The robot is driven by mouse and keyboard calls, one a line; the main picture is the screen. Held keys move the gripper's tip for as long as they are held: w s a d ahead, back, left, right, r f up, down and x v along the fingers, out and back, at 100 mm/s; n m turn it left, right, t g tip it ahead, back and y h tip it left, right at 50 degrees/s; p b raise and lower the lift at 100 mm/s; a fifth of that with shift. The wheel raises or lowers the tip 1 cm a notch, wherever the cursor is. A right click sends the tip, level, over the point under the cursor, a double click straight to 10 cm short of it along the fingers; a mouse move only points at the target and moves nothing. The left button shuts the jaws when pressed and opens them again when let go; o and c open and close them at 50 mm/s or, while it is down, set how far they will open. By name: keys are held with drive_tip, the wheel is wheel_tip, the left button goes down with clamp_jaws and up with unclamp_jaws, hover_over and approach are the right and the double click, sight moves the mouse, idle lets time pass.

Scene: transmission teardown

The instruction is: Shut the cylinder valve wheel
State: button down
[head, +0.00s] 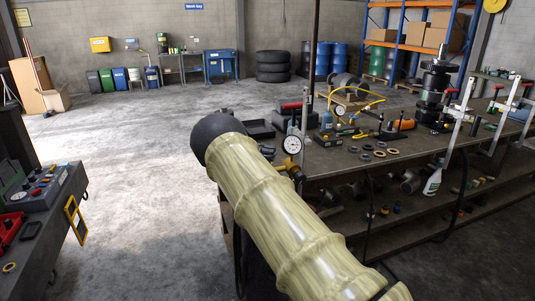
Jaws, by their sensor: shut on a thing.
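A round white-faced gauge (291,144) shows near the left end of the workbench, just beside the black end of my arm. Brass-coloured fittings (291,169) sit below it, partly covered by my arm. I cannot make out a valve wheel or the body of a cylinder; my pale, ridged arm hides the area below and behind the fittings. My gripper does not show in this view, so its place relative to the wheel cannot be seen.
The workbench (415,141) at right carries rings, a yellow hose (362,103), a second gauge (339,109) and a black gear stack (434,92). A spray bottle (433,180) stands on its lower shelf. A control box (40,188) is at left. The floor between is clear.

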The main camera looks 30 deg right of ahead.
drive_tip(key=shift+m+g+y, duration=0.6)
drive_tip(key=shift+y, duration=0.1)
drive_tip(key=c, duration=1.5)
unclamp_jaws()
drive_tip(key=shift+d, duration=0.1)
